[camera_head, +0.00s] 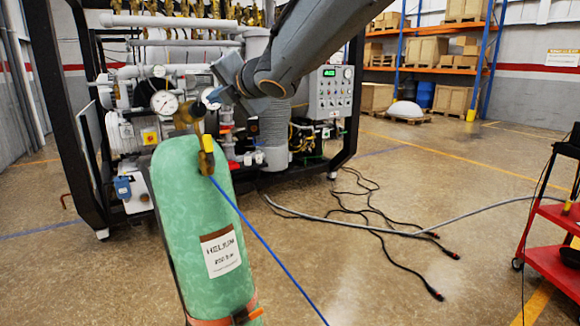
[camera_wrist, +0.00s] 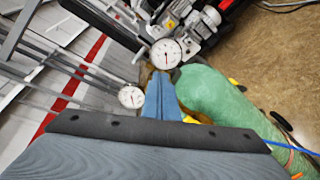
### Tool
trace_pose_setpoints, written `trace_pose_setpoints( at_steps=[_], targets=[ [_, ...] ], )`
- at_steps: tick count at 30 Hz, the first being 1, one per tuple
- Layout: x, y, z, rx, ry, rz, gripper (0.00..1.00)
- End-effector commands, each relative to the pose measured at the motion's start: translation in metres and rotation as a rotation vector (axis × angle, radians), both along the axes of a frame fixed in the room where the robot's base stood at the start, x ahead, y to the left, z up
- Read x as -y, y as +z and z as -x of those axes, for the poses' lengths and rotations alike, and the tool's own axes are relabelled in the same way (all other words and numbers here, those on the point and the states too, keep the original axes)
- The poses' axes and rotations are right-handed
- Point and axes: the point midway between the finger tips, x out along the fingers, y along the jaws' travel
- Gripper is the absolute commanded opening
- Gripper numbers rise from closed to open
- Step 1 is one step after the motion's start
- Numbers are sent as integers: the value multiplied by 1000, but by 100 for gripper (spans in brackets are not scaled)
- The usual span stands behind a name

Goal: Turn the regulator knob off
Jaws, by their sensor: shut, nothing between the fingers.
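A green helium cylinder (camera_head: 190,215) stands upright in the foreground of the head view; its green side also shows in the wrist view (camera_wrist: 212,100). A brass regulator (camera_head: 188,113) sits at its top, with a round white gauge (camera_head: 164,103) on its left. The wrist view shows a large gauge (camera_wrist: 166,53) and a smaller one (camera_wrist: 131,96). My gripper (camera_head: 213,96) is at the regulator's upper right in the head view. Its blue fingers (camera_wrist: 161,98) are together and empty, close to the gauges. I cannot make out the regulator knob clearly; contact cannot be told.
A yellow-marked valve fitting (camera_head: 207,150) with a blue hose (camera_head: 262,245) is on the cylinder's right. The black-framed furnace machine with a grey control box (camera_head: 330,92) stands behind. Cables (camera_head: 375,215) cross the floor. A red cart (camera_head: 555,265) stands at the right.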

Motion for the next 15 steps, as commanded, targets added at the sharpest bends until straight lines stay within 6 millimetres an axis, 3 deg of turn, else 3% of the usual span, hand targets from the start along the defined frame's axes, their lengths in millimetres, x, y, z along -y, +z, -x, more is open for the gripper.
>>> trace_pose_setpoints(
  at_steps=[15],
  targets=[
    [31, 13, 36, 1, 0, -1, 0]
  ],
)
